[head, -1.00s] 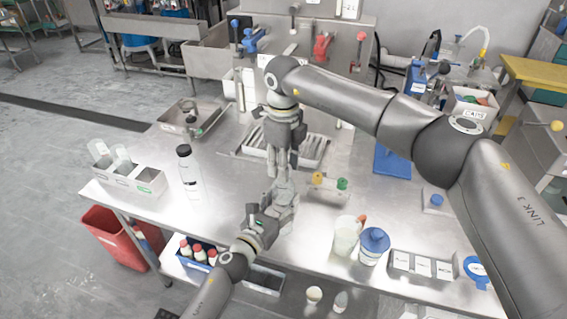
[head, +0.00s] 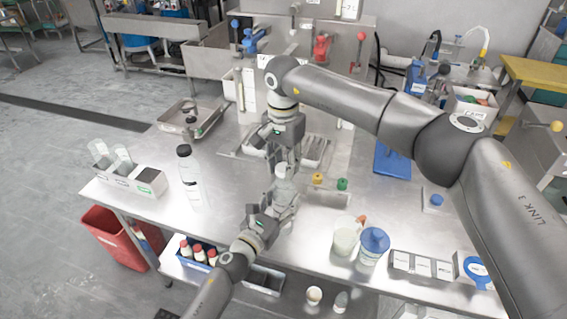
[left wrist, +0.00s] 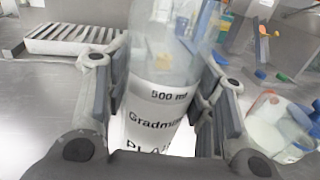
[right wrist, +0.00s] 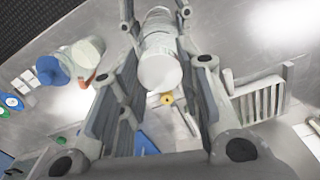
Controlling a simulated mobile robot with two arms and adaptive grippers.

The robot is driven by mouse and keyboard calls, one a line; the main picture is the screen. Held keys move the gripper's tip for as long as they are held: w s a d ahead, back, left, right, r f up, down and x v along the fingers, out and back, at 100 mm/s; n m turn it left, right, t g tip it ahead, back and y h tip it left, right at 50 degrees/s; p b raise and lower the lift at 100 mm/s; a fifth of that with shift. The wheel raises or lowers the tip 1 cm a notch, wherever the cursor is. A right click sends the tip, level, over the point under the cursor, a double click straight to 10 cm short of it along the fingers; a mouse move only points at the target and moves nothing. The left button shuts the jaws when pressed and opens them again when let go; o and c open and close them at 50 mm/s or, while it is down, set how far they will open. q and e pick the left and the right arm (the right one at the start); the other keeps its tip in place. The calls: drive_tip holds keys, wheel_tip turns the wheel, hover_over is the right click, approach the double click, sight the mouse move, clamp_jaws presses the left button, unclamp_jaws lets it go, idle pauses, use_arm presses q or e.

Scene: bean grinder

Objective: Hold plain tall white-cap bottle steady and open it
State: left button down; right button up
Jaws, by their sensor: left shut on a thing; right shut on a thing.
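The plain tall white-cap bottle (head: 283,174) stands upright over the table, clear with a white label; its "500 ml" label shows in the left wrist view (left wrist: 160,105). My left gripper (head: 282,195) is shut on the bottle's body from the front. My right gripper (head: 284,160) points down from above and is shut on the white cap (right wrist: 160,70), which sits between its fingers in the right wrist view. The fingers hide the cap in the head view. I cannot tell whether the cap is loose from the neck.
A black-capped bottle (head: 188,175) stands left, near a bin of clear containers (head: 138,180). A blue-lidded jar (head: 373,246) and a clear container (head: 345,238) stand at the front right. A slotted rack (head: 314,152) lies behind. Bare tabletop lies left of my grippers.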

sight(284, 167)
drive_tip(key=n, duration=0.2)
drive_tip(key=shift+n, duration=0.4)
drive_tip(key=shift+r, duration=0.2)
drive_tip(key=shift+r, duration=0.95)
drive_tip(key=shift+r, duration=2)
use_arm(q)
drive_tip(key=c, duration=0.5)
unclamp_jaws()
drive_tip(key=shift+c, duration=0.2)
drive_tip(key=shift+s+a, duration=0.1)
